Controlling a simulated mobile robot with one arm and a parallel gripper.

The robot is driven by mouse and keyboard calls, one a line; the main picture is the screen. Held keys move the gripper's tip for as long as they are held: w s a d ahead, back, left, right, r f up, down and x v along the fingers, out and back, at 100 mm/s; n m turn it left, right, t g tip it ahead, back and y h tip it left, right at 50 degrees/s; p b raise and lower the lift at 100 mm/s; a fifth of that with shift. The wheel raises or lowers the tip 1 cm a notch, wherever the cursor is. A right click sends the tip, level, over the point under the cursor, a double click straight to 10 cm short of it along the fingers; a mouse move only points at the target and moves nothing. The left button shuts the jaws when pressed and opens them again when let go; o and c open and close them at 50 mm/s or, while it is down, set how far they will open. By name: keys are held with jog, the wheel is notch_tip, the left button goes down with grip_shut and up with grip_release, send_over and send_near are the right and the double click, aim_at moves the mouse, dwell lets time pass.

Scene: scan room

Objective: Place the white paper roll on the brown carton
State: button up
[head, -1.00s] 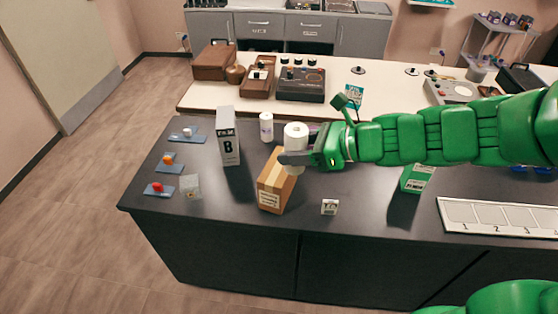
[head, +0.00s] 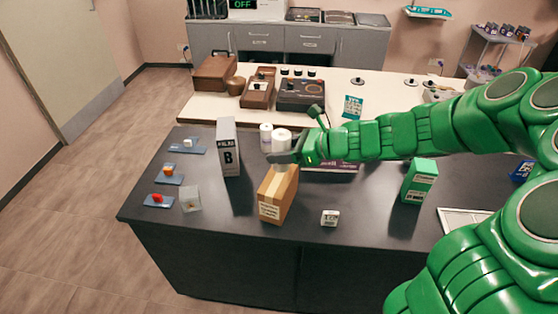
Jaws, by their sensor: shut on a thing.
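My gripper (head: 284,158) is shut on the white paper roll (head: 281,140), which is upright with its upper part showing above the fingers. The brown carton (head: 273,196) stands on the dark counter with a pale tape strip and a label on its front. The gripper and roll overlap the carton's back top edge in the picture. The fingers hide much of the roll's lower part, and I cannot tell whether the roll touches the carton.
A white bottle-like cylinder (head: 266,137) stands just behind the roll. A tall grey-white box marked B (head: 229,150) stands to the left. A small white labelled block (head: 330,217) and a green box (head: 419,181) are to the right. The dark counter (head: 240,215) is bare around the carton's front.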

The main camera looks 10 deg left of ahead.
jog(key=shift+w+a+f, duration=0.25)
jog(key=shift+w+f, duration=0.4)
jog(key=shift+f, duration=0.2)
jog(key=shift+w+a+f, duration=0.2)
jog(key=shift+w+f, duration=0.4)
jog(key=shift+f, duration=1.6)
jog(key=shift+f, duration=0.15)
jog(key=o, duration=1.2)
